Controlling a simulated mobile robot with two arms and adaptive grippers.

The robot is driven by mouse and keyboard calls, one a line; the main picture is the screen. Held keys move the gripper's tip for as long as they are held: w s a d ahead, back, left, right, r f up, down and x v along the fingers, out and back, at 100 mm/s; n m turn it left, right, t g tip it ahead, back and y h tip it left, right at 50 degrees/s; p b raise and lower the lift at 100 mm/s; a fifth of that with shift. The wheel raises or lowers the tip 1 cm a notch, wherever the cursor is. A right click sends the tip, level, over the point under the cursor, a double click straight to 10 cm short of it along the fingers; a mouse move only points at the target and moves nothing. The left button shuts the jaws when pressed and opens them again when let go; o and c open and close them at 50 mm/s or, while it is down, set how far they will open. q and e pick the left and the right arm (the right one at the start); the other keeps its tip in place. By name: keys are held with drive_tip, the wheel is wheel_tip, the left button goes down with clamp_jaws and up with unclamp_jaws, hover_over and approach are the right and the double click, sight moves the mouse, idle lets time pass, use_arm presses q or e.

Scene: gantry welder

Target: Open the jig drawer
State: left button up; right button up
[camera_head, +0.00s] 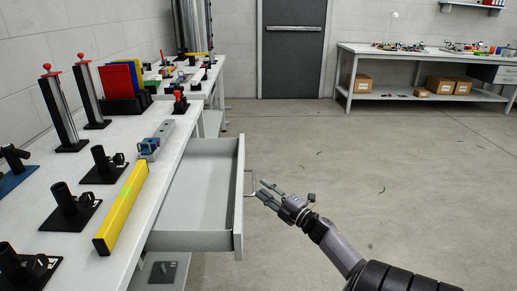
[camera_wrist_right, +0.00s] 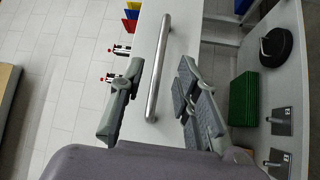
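The jig drawer (camera_head: 203,192) is a light grey drawer under the workbench, pulled well out in the head view, and its inside looks empty. Its metal bar handle (camera_head: 251,184) is on the front panel and also shows in the right wrist view (camera_wrist_right: 158,75). My right gripper (camera_head: 263,192) is open just in front of the handle. In the right wrist view the handle runs between the spread fingers (camera_wrist_right: 152,98), and I see no finger closed on it. My left gripper is not in view.
The white workbench (camera_head: 150,205) at left carries a yellow bar (camera_head: 122,208), black clamps and upright posts. A lower shelf (camera_wrist_right: 290,80) holds a green block (camera_wrist_right: 243,98) and metal plates. A grey door (camera_head: 292,50) stands behind.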

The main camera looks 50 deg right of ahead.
drive_tip(key=s+f, duration=0.1)
drive_tip(key=s, duration=0.6)
drive_tip(key=shift+s+a, duration=0.35)
